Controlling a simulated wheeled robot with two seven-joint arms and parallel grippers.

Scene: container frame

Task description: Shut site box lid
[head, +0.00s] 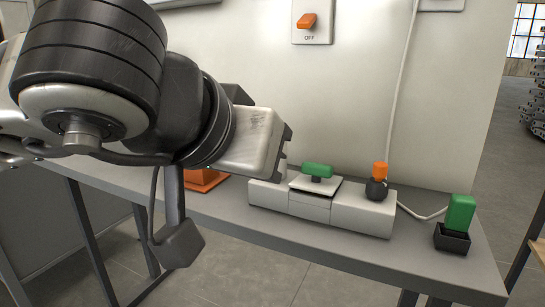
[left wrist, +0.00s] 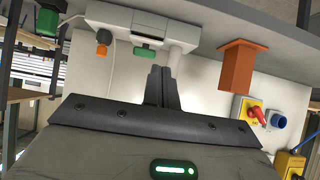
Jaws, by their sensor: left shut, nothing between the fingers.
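A long white box (head: 320,207) sits on the grey shelf. A pale plate with a green handle (head: 317,170) is on its middle; I cannot tell for sure whether this plate is the site box lid. A dark knob with an orange top (head: 379,182) stands at its right end. The box also shows in the left wrist view (left wrist: 120,17), with the green handle (left wrist: 145,51). My left gripper (head: 286,135) is above and left of the green handle, partly hidden by its own wrist. In the left wrist view its fingers (left wrist: 162,84) are together and empty. My right gripper is out of view.
An orange block (head: 203,179) stands left of the white box, partly behind my arm. A green block in a black holder (head: 459,216) stands at the shelf's right end. An orange switch (head: 307,21) and a cable are on the wall. A red-and-yellow switch (left wrist: 254,113) shows in the left wrist view.

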